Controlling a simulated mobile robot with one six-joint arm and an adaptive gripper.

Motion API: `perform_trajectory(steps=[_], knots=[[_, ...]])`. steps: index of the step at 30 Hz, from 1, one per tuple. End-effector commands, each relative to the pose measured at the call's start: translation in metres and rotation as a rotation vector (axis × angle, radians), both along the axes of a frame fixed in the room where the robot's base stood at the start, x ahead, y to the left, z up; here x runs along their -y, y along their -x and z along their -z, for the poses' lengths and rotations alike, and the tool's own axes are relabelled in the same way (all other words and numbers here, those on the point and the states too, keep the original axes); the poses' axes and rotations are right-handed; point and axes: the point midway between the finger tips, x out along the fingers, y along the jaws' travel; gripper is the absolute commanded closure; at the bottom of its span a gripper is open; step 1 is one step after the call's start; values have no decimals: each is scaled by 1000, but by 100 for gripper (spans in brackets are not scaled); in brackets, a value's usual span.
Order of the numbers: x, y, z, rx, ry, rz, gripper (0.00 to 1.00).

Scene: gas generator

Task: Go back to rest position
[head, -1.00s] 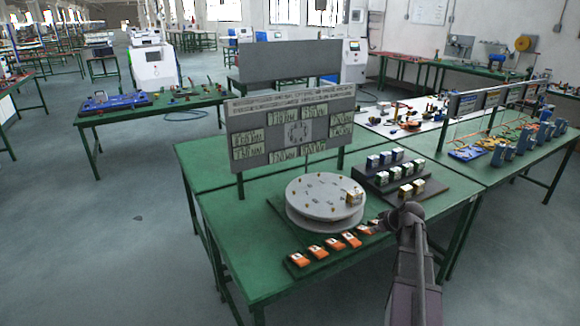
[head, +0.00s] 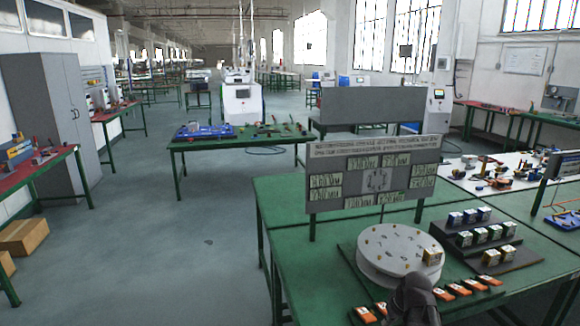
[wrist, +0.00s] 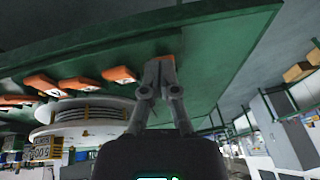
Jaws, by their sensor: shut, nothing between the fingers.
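My gripper (wrist: 160,76) is in the middle of the wrist view, its two fingers together and empty. An orange-and-white block shows right behind the fingertips; I cannot tell whether they touch it. The turntable also shows at the lower left of the wrist view (wrist: 90,105).
Orange-and-white blocks (head: 446,293) lie along the green table's (head: 290,225) front on both sides of my arm. A dark stepped rack (head: 520,255) of small boxes stands right. A sign board (head: 322,205) stands behind the turntable. Open floor (head: 200,270) lies left.

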Motion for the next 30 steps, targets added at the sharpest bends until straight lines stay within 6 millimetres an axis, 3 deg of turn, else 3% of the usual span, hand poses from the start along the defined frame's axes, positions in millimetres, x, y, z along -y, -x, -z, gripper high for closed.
perform_trajectory(steps=[1,6,14,21,30], knots=[[-16,10,1,-28,8,2,100],[-55,35,6,-122,49,37,100],[-99,72,9,-226,127,99,100],[-111,86,9,-262,165,132,100],[-111,86,9,-264,167,135,100]])
